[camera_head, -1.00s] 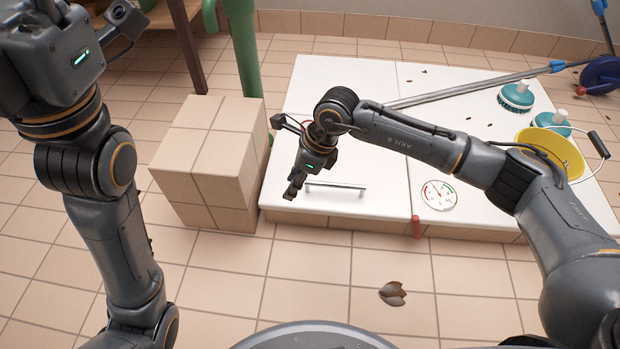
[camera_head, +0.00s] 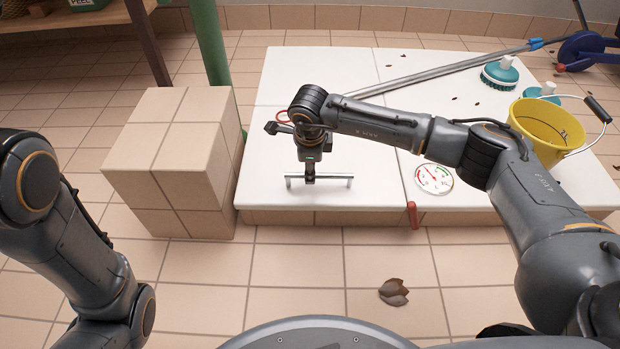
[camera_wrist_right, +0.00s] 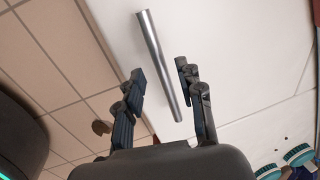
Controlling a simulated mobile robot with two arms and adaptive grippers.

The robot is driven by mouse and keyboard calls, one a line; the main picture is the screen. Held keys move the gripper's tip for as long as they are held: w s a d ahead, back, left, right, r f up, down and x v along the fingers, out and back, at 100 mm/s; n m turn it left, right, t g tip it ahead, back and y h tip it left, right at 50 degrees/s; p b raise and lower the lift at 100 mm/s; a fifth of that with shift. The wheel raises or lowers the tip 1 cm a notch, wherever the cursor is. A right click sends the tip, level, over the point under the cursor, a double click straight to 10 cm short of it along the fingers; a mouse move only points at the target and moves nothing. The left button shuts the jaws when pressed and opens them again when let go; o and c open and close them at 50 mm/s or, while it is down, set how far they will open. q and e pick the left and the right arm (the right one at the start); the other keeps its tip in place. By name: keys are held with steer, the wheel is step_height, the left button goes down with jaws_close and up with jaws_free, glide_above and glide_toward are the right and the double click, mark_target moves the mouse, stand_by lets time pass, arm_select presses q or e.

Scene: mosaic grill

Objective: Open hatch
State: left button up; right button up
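The hatch is a white panel (camera_head: 300,80) set on a low tiled block, with a seam dividing it from a second white panel on the right. A silver bar handle (camera_head: 338,180) is mounted near the hatch's front edge. My right gripper (camera_head: 309,179) points down at the handle, left of its middle. In the right wrist view, the gripper (camera_wrist_right: 158,82) is open, and the handle (camera_wrist_right: 160,60) runs between its two fingers without visible clamping. My left gripper is out of the picture; only its arm shows at the left.
A tiled block (camera_head: 172,160) stands close left of the hatch. A long metal pole (camera_head: 440,70) lies across the panels. A yellow bucket (camera_head: 545,130), scrub brushes (camera_head: 499,73), a gauge (camera_head: 434,178) and a red lever (camera_head: 412,215) are on the right. The front floor holds a dry leaf (camera_head: 393,292).

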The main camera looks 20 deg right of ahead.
steer(key=shift+w+f+b, duration=0.2)
steer(key=shift+f+b, duration=0.15)
steer(key=shift+f, duration=0.5)
steer(key=shift+c, duration=0.2)
jaws_close()
steer(key=shift+r, duration=0.1)
